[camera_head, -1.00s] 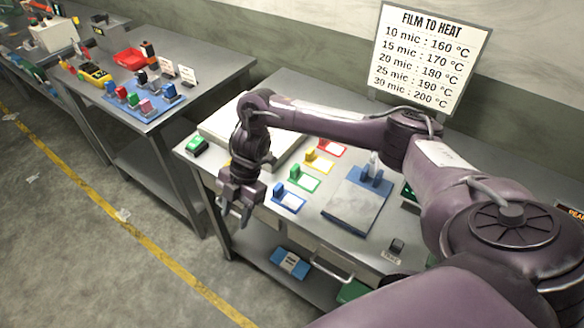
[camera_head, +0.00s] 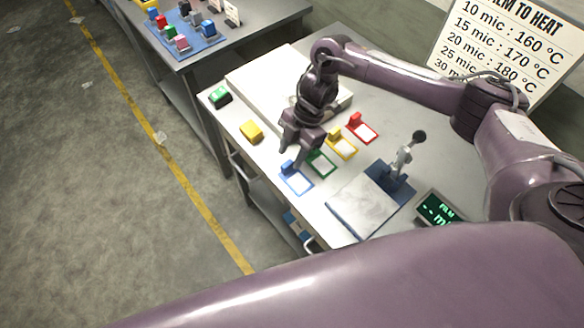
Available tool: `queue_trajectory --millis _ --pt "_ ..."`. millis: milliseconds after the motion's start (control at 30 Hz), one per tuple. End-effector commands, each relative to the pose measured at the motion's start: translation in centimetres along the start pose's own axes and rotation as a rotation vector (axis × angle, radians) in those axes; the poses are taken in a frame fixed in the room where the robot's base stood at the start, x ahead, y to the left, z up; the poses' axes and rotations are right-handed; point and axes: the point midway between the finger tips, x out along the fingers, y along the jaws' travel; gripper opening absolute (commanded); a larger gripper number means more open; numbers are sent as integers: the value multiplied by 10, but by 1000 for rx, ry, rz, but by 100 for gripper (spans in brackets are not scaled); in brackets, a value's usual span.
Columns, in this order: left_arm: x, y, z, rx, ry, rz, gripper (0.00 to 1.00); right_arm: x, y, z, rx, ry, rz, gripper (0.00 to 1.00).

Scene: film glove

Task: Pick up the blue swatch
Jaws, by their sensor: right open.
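The blue swatch (camera_head: 297,183), a pale sheet in a blue frame with a small blue block at its back left, lies flat on the grey table near its front edge. My right gripper (camera_head: 291,158) is open and points down just above and behind the blue block. It holds nothing. I cannot tell whether a fingertip touches the block. My left gripper is not in view.
A green-framed swatch (camera_head: 322,164) lies close to the right, its block hidden by my gripper. Yellow (camera_head: 343,145) and red (camera_head: 362,128) swatches lie beyond. A blue-based device with a lever (camera_head: 389,180) stands right. A yellow block (camera_head: 251,131) sits left.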

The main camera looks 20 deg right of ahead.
Motion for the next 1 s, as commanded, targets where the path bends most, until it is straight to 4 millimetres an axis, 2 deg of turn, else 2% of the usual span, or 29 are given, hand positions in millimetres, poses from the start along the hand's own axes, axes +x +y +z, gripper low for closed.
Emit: queue_trajectory --millis 33,133,300,567,867,1000 --pt "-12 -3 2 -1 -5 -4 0 2 -2 -4 2 1 -4 42" --pt "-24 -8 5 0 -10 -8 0 17 -4 -10 3 0 -4 42" --pt "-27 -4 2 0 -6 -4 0 39 -3 -8 3 -1 0 42" --pt "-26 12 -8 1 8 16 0 44 -3 -6 1 -1 1 42" --pt "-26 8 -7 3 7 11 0 43 -3 -6 2 -1 1 3" --pt "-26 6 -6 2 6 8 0 43 -2 -7 2 -1 1 0"
